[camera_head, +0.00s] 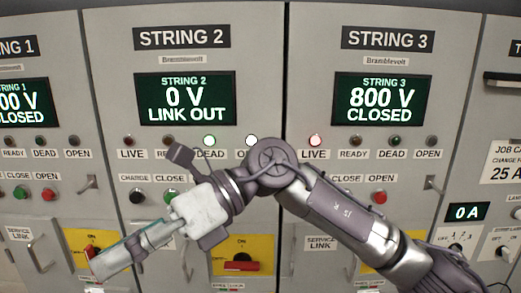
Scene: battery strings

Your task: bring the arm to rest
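My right arm comes in from the lower right, bends at an elbow in front of the cabinets and reaches down to the left. Its gripper (98,268) is at the lower left, in front of the String 1 and String 2 cabinets. The gripper is seen side-on as one long pale shape, so I cannot tell whether its fingers are open, shut or holding something. My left arm and gripper are out of view.
The String 2 display (185,99) reads 0 V LINK OUT, with its DEAD lamp (210,140) lit. The String 3 display (382,99) reads 800 V CLOSED, with its red LIVE lamp (315,140) lit. A red switch handle (236,266) lies level on a yellow plate.

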